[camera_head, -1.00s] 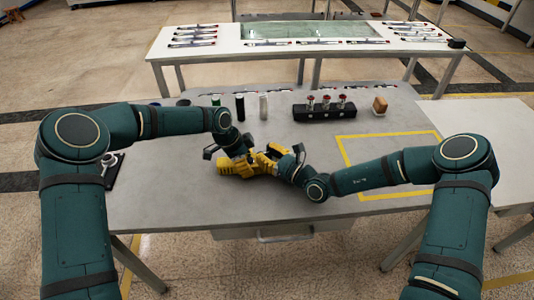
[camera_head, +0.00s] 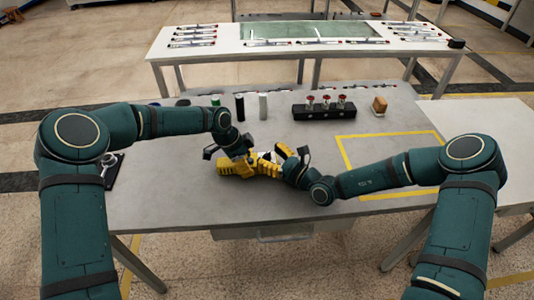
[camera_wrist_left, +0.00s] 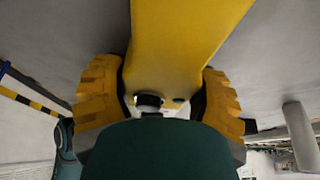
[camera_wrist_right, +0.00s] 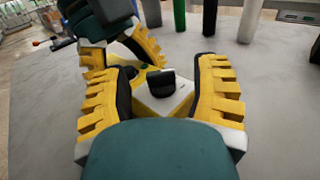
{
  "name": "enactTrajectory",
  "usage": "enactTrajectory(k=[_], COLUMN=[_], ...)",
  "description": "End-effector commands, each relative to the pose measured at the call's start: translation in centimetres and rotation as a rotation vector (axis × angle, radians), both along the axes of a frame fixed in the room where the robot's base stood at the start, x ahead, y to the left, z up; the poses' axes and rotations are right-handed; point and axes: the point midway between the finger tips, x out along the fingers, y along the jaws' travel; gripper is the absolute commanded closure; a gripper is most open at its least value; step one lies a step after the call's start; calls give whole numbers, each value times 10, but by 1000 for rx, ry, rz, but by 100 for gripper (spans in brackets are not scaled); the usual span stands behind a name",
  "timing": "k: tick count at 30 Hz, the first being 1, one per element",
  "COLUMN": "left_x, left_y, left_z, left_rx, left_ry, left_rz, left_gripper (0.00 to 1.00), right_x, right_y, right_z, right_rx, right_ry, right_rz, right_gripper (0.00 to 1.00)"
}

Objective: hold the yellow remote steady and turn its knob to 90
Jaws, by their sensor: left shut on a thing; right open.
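The yellow remote shows as a long yellow body (camera_wrist_left: 188,35) in the left wrist view, between the fingers of my left gripper (camera_wrist_left: 160,88). In the head view my left gripper (camera_head: 240,166) is low over the table and is shut on the remote. In the right wrist view the remote's pale end face (camera_wrist_right: 172,101) carries a black knob (camera_wrist_right: 161,83). My right gripper (camera_wrist_right: 163,88) is open, with its yellow fingers on either side of the knob and apart from it. It also shows in the head view (camera_head: 280,165). Any scale marks are too small to read.
Dark, green and white cylinders (camera_head: 240,107) stand behind the grippers. A yellow taped square (camera_head: 345,150) on the grey table is mostly clear beneath my right forearm.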

Motion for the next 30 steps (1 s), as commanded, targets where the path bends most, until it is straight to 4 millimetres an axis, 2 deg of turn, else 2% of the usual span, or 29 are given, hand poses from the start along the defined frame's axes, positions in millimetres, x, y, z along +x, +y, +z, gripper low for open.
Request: enactTrajectory(k=[9,15,21,30], left_x=[0,0,0,0], left_y=[0,1,1,1], left_z=[0,0,0,0], left_rx=[0,0,0,0], left_ry=[0,0,0,-1], left_rz=[1,1,1,1], left_gripper=[80,80,80,80], right_x=[-46,-67,-75,-76], right_y=[-46,-65,-72,-72], right_z=[0,0,0,0], right_rx=[-1,0,1,0], right_ry=[1,0,-1,-1], right_rz=[-2,-1,1,2], right_gripper=[39,39,39,39])
